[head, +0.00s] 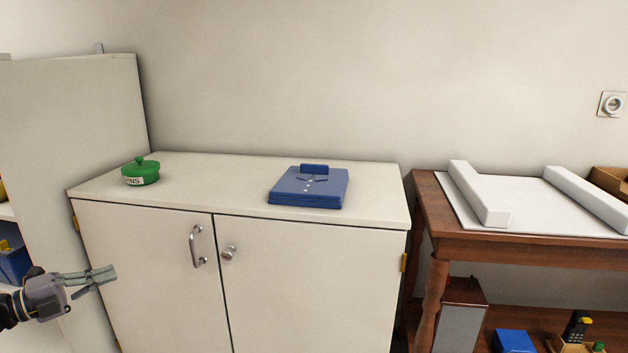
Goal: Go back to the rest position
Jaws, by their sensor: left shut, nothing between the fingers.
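My left gripper (103,279) comes in at the lower left, in front of the left door of the white cabinet. Its fingers are shut with nothing between them. My right gripper is out of view. The white cabinet (230,175) has both doors closed.
A tall pale panel (80,130) stands left of the cabinet, beside shelves with a blue bin (14,262). At the right is a wooden table (520,246) with a white padded mat (530,205). Its lower shelf holds a blue box (515,341) and other items.

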